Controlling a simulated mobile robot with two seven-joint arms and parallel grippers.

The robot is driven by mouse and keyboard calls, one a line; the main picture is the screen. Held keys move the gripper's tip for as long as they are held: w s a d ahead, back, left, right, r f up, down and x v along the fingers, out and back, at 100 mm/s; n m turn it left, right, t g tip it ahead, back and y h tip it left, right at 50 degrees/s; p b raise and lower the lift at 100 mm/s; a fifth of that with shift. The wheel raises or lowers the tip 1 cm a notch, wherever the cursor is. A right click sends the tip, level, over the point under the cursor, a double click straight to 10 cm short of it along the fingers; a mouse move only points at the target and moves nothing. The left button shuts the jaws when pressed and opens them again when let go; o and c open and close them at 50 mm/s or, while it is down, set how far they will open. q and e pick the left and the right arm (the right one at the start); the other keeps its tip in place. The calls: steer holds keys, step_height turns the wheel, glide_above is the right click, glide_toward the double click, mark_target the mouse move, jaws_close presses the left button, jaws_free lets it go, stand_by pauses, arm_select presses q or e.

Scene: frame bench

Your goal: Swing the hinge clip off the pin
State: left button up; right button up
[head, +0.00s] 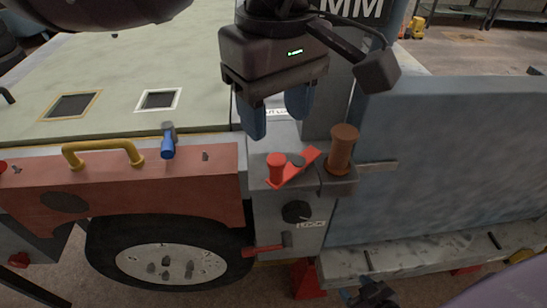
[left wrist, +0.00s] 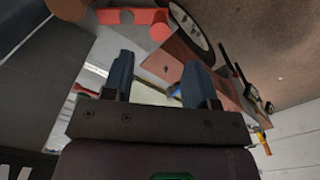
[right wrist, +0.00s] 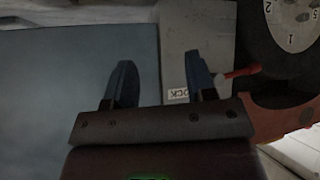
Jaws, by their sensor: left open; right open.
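The hinge clip looks like the red arm (head: 300,167) with a red round post (head: 276,166) at its left end, on a grey bracket. A small grey part, possibly the pin, sits beside the arm. A brown cylinder (head: 342,150) stands upright to its right. My left gripper (head: 276,118) is open and empty above and behind the clip, not touching it. Its own wrist view (left wrist: 158,75) shows the red clip (left wrist: 130,16) beyond the fingers. My right gripper (right wrist: 158,75) is open and empty, facing the grey panel with the label (right wrist: 178,95).
A black knob (head: 296,211) and a red lever (head: 264,250) sit below the bracket. A red panel with a yellow handle (head: 103,151) and a blue-capped piece (head: 168,147) is at left, above a wheel (head: 165,262). A large blue-grey panel (head: 455,150) fills the right.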

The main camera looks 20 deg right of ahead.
mark_target(276, 158)
arm_select(q)
step_height(276, 158, down, 8)
steer(key=shift+f+b, duration=0.25)
steer(key=shift+b, duration=0.25)
steer(key=c, duration=0.9)
